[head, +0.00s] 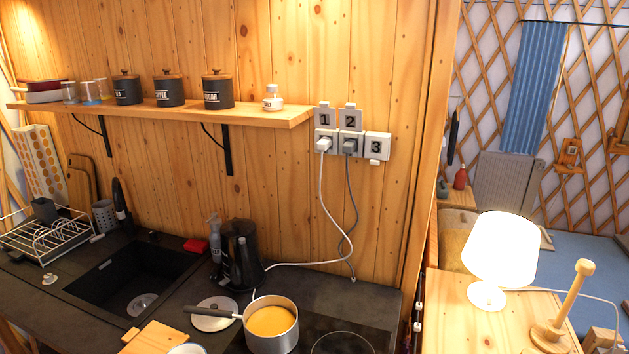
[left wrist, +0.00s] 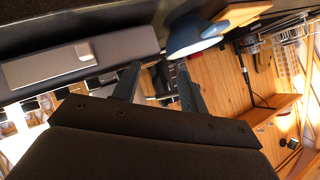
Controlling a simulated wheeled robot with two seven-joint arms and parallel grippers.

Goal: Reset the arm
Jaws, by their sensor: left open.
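My left gripper (left wrist: 158,72) shows in the left wrist view, its two dark fingers spread with nothing visible gripped between them. A blue bowl (left wrist: 196,36) appears just beyond the fingertips, near the right-hand finger; I cannot tell whether they touch. The left gripper does not show in the head view. My right gripper is in neither view.
The dark counter holds a saucepan of yellow liquid (head: 271,320), a black kettle (head: 243,258), a wooden board (head: 154,337) and a sink (head: 135,280). A shelf (head: 180,111) hangs above. A lit lamp (head: 501,249) stands at the right.

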